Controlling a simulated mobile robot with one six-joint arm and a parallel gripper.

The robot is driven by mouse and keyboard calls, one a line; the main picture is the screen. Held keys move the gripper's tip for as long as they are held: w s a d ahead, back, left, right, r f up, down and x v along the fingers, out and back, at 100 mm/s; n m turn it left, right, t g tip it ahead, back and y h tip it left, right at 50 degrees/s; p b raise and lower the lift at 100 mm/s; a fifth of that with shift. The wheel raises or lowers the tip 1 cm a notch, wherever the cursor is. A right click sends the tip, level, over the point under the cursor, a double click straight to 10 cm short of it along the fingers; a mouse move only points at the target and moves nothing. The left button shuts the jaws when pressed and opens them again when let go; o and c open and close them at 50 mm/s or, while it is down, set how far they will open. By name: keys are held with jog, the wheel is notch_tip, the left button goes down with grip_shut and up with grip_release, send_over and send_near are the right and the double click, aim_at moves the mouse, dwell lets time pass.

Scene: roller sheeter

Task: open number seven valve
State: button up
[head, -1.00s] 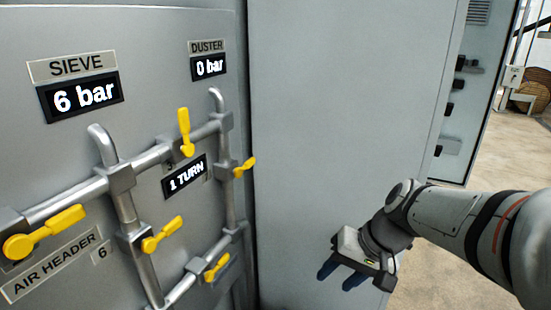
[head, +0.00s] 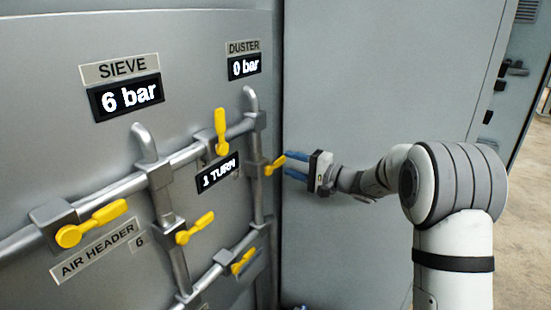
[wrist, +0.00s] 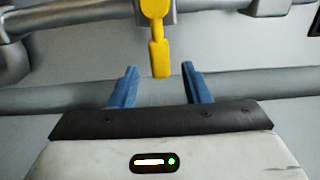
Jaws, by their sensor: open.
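Several yellow valve handles sit on grey pipes on the panel. No number seven tag is legible, so I cannot tell by label which valve is seven. My gripper (head: 288,166) is open, its blue fingers pointing left at the yellow handle (head: 274,165) on the right vertical pipe, under the DUSTER display (head: 244,67). In the wrist view that handle (wrist: 160,55) hangs between and just beyond the open fingertips (wrist: 160,72), apart from both. DUSTER reads 0 bar. The handle sticks out sideways from its pipe in the head view.
The SIEVE display (head: 124,97) reads 6 bar. A flat grey cabinet wall (head: 345,80) stands behind my gripper.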

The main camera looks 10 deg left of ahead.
aim_at(283, 162)
jog(key=shift+p+x, duration=0.5)
jog(key=shift+x, duration=1.75)
jog(key=shift+c, duration=0.3)
grip_shut()
